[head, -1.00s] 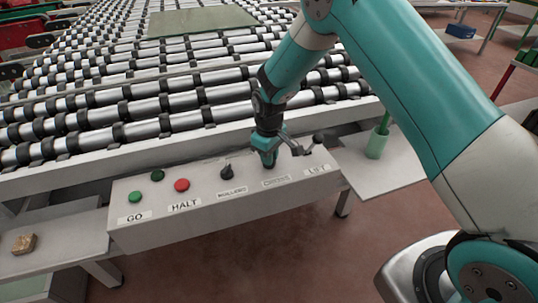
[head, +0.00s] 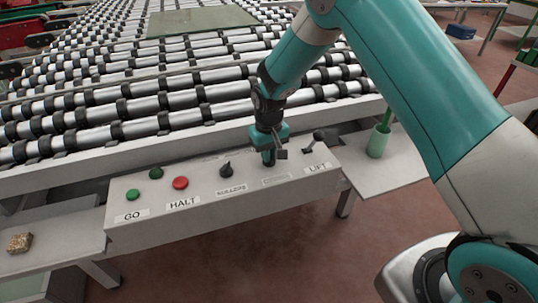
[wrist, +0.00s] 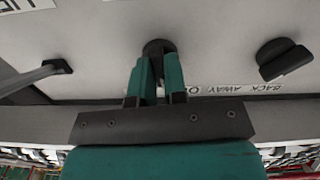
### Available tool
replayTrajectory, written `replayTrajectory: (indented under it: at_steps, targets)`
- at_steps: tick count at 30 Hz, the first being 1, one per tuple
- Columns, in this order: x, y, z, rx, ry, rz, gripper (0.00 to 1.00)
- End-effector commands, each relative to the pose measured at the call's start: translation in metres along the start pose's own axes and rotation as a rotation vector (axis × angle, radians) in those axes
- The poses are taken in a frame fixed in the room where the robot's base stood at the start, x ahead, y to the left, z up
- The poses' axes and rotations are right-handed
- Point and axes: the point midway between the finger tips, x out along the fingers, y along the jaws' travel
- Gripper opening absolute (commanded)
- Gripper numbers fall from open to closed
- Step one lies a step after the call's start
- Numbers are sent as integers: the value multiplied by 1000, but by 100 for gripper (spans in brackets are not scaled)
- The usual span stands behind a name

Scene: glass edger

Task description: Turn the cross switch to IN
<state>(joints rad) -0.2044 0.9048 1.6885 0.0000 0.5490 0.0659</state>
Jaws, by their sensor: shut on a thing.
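The control panel (head: 210,200) runs along the front of the roller table. The cross switch is mostly hidden by my gripper in the head view; its dark round base (wrist: 159,46) shows at the fingertips in the wrist view. My gripper (head: 268,160) points down onto it, between the ROLLERS knob and the LIFT lever. In the wrist view my gripper (wrist: 158,68) has its two teal fingers close together, shut on the switch. The label (head: 276,180) below the switch is too blurred to read. Which way the switch points cannot be told.
The black ROLLERS knob (head: 226,169) stands to the left, the LIFT lever (head: 313,143) close to the right. Red HALT (head: 180,183) and green GO (head: 133,195) buttons sit further left. A green cup (head: 378,142) stands on the right shelf. Rollers (head: 180,107) lie behind.

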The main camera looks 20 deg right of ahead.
Motion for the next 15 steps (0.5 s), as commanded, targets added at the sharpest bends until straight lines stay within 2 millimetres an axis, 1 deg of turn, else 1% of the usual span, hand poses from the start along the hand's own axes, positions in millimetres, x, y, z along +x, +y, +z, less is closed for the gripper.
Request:
replayTrajectory:
  at_steps: [15]
  targets:
    - [0,0,-1,475,3,-1,0]
